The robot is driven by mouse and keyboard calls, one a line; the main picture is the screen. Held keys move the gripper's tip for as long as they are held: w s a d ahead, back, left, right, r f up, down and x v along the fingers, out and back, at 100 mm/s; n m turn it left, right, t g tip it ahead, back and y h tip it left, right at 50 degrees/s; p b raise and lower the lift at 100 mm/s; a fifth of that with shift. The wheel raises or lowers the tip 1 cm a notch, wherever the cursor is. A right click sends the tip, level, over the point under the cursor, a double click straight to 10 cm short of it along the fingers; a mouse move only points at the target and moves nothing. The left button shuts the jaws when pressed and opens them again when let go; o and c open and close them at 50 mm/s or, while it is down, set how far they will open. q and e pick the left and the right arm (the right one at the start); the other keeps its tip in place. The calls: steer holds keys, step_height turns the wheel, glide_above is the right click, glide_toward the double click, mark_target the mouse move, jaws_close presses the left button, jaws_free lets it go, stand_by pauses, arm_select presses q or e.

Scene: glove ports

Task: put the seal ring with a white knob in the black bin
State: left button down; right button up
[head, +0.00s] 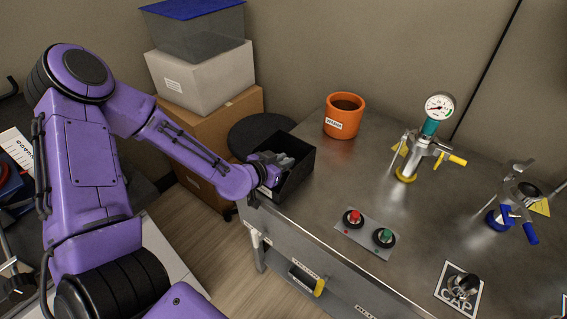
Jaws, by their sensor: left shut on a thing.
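The black bin (296,180) stands at the left end of the steel bench. My left gripper (279,161) reaches over its left side, with the fingers at the bin's mouth. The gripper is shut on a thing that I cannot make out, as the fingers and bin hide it. I cannot make out a seal ring with a white knob anywhere in view. My right gripper is not in view.
An orange pot (344,117) stands behind the bin. A panel with red and green buttons (365,234) lies in front. A gauge fitting (425,140) and a blue-handled fitting (513,205) stand right. Boxes (200,78) are stacked left of the bench. The bench middle is clear.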

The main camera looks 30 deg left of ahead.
arm_select(q)
steer(key=shift+d, duration=0.1)
steer(key=shift+f, duration=0.15)
steer(key=c, duration=1)
jaws_free()
